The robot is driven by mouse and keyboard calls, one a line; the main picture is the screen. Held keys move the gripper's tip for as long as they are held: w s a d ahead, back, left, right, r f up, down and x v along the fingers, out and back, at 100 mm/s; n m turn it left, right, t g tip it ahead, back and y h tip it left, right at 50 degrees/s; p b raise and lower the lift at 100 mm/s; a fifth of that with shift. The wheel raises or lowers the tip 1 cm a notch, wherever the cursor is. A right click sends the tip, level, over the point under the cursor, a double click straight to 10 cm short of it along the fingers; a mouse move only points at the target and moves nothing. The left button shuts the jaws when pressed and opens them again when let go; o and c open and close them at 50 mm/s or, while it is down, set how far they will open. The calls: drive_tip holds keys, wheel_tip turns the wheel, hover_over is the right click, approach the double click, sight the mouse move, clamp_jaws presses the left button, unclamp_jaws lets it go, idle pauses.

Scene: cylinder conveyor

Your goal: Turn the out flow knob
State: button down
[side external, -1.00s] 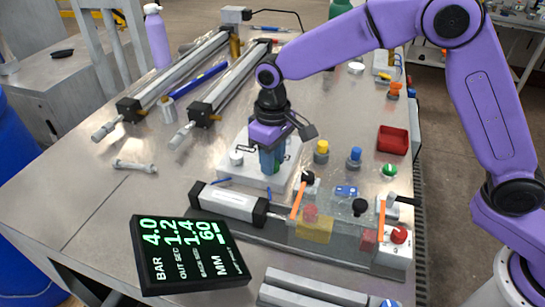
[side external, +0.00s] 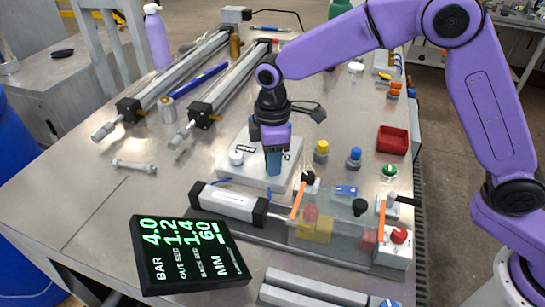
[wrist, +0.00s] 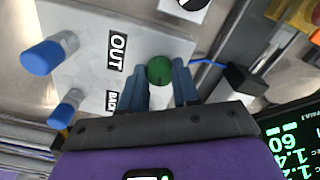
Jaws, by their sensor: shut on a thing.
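The white valve panel (side external: 246,173) lies on the table left of centre in the side view. In the wrist view the same panel (wrist: 85,28) carries an "OUT" label (wrist: 116,52) and a partly hidden "BACK" label (wrist: 111,100). A round green knob (wrist: 160,70) sits beside the "OUT" label, between my fingers. My gripper (side external: 273,168) points down over the panel and is shut on the green knob; its blue fingers also show in the wrist view (wrist: 160,86). The green knob is hidden in the side view. A white knob (side external: 236,157) stands at the panel's left.
A display (side external: 190,255) reads 4.0, 1.2, 1.4 and 60. A cylinder rig (side external: 232,201) lies in front of the panel. Yellow (side external: 321,150) and blue (side external: 355,157) fittings and a red tray (side external: 393,140) stand to the right.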

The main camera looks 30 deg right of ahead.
drive_tip(key=shift+r+n, duration=0.1)
drive_tip(key=shift+n, duration=0.2)
drive_tip(key=c, duration=0.8)
unclamp_jaws()
wheel_tip(320, 180, up, 17)
drive_tip(key=shift+r, duration=0.2)
drive_tip(key=shift+s, duration=0.1)
drive_tip(key=s+d+f, duration=0.4)
drive_tip(key=s+d, duration=0.4)
drive_tip(key=s, duration=0.1)
drive_tip(key=s+d+f+m, duration=0.1)
drive_tip(key=s+d+f, duration=0.3)
drive_tip(key=s+d, duration=0.4)
drive_tip(key=s+d+f+m, duration=0.1)
drive_tip(key=s+d+f, duration=0.3)
drive_tip(key=s+d, duration=0.4)
drive_tip(key=shift+s+d+f, duration=0.1)
drive_tip(key=shift+s, duration=1.05)
drive_tip(key=shift+s+d+f, duration=0.1)
drive_tip(key=shift+s, duration=1)
clamp_jaws()
